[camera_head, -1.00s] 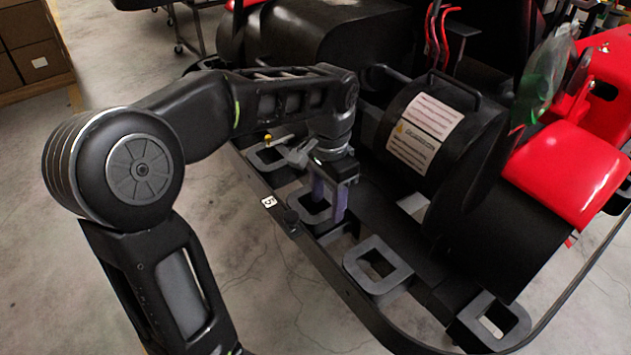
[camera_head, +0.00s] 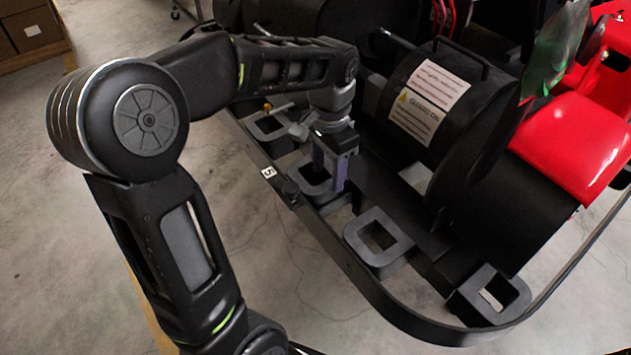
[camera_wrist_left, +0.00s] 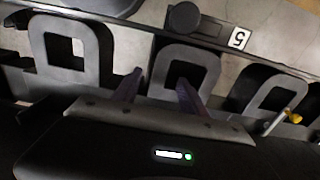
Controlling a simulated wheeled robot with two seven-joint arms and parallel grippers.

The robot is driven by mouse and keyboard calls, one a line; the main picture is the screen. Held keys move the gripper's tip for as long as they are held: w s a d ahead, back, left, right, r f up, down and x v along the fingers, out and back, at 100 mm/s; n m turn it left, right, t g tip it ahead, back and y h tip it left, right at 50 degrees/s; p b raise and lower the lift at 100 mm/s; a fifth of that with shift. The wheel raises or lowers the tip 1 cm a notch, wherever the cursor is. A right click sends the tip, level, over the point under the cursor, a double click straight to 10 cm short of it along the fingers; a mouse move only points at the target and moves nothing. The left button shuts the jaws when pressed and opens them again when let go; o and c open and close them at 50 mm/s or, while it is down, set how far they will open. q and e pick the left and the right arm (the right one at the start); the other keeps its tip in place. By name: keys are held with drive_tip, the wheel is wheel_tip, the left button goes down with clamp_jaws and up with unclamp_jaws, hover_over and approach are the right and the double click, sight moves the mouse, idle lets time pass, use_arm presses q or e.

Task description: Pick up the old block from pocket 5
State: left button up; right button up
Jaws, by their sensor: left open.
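My left gripper (camera_head: 329,184) is open and points down at the grey pocket 5 (camera_head: 306,187), beside the white "5" label (camera_head: 268,173). Its purplish fingers stand over the pocket's opening in the head view. In the left wrist view, the two fingertips (camera_wrist_left: 160,80) are apart near the frame of pocket 5 (camera_wrist_left: 209,66), with the label (camera_wrist_left: 238,39) just beyond it. I cannot make out the old block; the fingers and the dark opening hide what is inside. My right gripper is not in view.
Two more grey pockets (camera_head: 352,235) (camera_head: 468,297) sit along the black rail toward the lower right. Another pocket (camera_head: 258,130) with a yellow-tipped lever lies behind. A black drum with labels (camera_head: 437,88) and a red seat (camera_head: 575,140) stand right of my gripper.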

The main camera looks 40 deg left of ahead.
sight(328, 185)
use_arm(q)
wheel_tip(328, 185, down, 5)
drive_tip(key=shift+f, duration=0.1)
idle(0.3)
drive_tip(key=shift+c, duration=0.2)
idle(0.3)
clamp_jaws()
idle(0.4)
idle(0.8)
